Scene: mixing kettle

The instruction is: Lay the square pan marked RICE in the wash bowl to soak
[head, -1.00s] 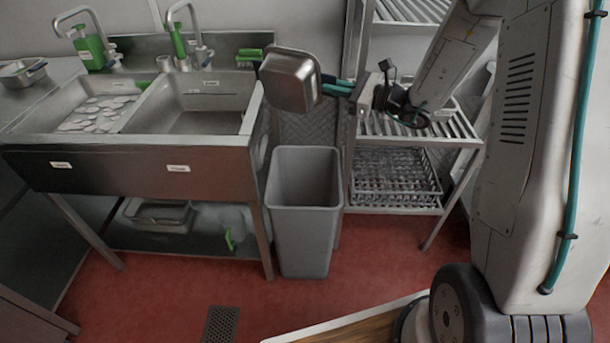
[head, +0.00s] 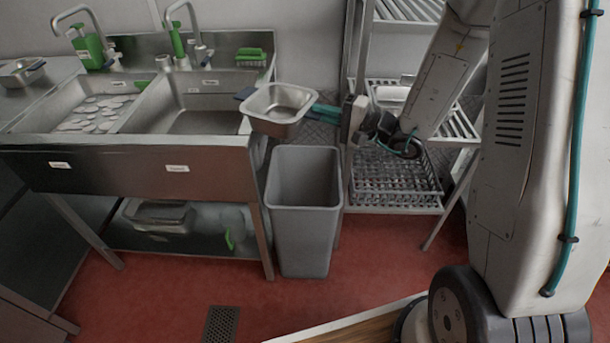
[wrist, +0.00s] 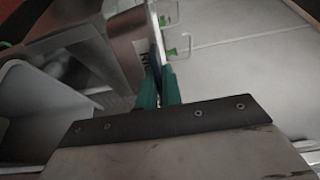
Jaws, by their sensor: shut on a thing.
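The square metal pan (head: 278,122) is held level, open side up, above the bin and just right of the double sink. Its inside looks empty, and a dark blue handle shows at its left. My gripper (head: 318,110) is shut on the pan's right side with teal fingers. In the wrist view the fingers (wrist: 160,85) close on a thin blue part of the pan. The left bowl (head: 72,120) holds pale round patches, and the right bowl (head: 205,122) looks empty. Their labels are too small to read, so I cannot tell which is the wash bowl.
A grey bin (head: 303,215) stands below the pan, right of the sink. A wire rack (head: 395,208) stands to the right. Taps (head: 190,35) and a green brush (head: 250,56) are along the sink's back. Another metal pan (head: 22,74) lies on the left counter.

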